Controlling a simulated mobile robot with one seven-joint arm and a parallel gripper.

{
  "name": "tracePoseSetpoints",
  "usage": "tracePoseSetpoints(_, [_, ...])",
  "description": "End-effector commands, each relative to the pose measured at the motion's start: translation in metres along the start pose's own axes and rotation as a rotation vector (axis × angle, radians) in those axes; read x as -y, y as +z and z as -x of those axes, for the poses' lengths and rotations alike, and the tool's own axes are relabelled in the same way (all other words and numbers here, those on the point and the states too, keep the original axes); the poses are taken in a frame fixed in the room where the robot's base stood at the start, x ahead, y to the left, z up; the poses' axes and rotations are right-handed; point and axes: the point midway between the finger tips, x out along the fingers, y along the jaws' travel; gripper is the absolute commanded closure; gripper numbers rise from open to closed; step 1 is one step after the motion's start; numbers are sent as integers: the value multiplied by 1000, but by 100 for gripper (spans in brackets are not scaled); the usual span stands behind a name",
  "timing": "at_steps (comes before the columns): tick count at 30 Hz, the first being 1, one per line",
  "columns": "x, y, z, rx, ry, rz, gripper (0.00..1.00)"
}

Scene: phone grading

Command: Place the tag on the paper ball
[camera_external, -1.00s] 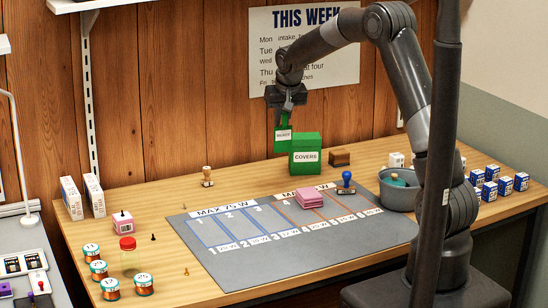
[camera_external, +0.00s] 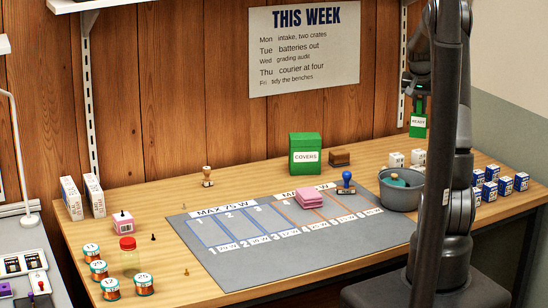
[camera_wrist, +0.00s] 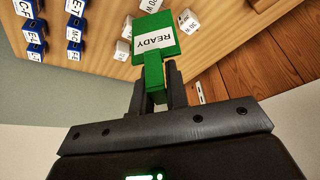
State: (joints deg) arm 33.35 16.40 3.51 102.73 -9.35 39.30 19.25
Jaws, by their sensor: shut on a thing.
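The green tag (camera_external: 418,124) with a white READY label hangs in my gripper (camera_external: 416,101), high above the back right of the bench. In the wrist view the same tag (camera_wrist: 153,38) extends beyond my gripper (camera_wrist: 156,82), whose two dark fingers are shut on its narrow green stem. The tag is clear of the bench. I cannot make out a paper ball for certain. A grey bin (camera_external: 399,199) stands on the bench below the tag and holds a teal thing (camera_external: 397,179) whose shape is unclear. My column and arm hide part of the right side.
White cubes (camera_external: 396,159) stand behind the bin. Several blue-and-white boxes (camera_external: 490,189) stand to its right. A blue-handled stamp (camera_external: 346,182), pink pads (camera_external: 310,198) and a green COVERS box (camera_external: 305,155) are to the left. The grey mat's (camera_external: 250,272) front is clear.

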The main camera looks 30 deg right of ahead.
Motion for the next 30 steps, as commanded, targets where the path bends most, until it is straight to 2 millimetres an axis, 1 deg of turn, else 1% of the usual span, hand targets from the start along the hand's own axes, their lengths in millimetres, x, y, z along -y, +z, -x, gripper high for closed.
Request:
tracePoseSetpoints(1, [-9,-1,0,0,5,-12,100])
tracePoseSetpoints(3, [-16,-1,0,0,9,-22,100])
tracePoseSetpoints(6, [-12,0,-4,2,11,-27,100])
tracePoseSetpoints(8, [-4,0,-10,2,12,-25,100])
tracePoseSetpoints(15, [51,5,-44,3,10,-22,100])
tracePoseSetpoints(18, [71,6,-57,3,11,-23,100])
tracePoseSetpoints(21, [85,6,-66,2,12,-26,100])
tracePoseSetpoints(24, [93,7,-71,0,12,-26,100])
tracePoseSetpoints(28, [95,9,-77,1,13,-28,100])
tracePoseSetpoints(30, [95,12,-85,3,13,-27,100])
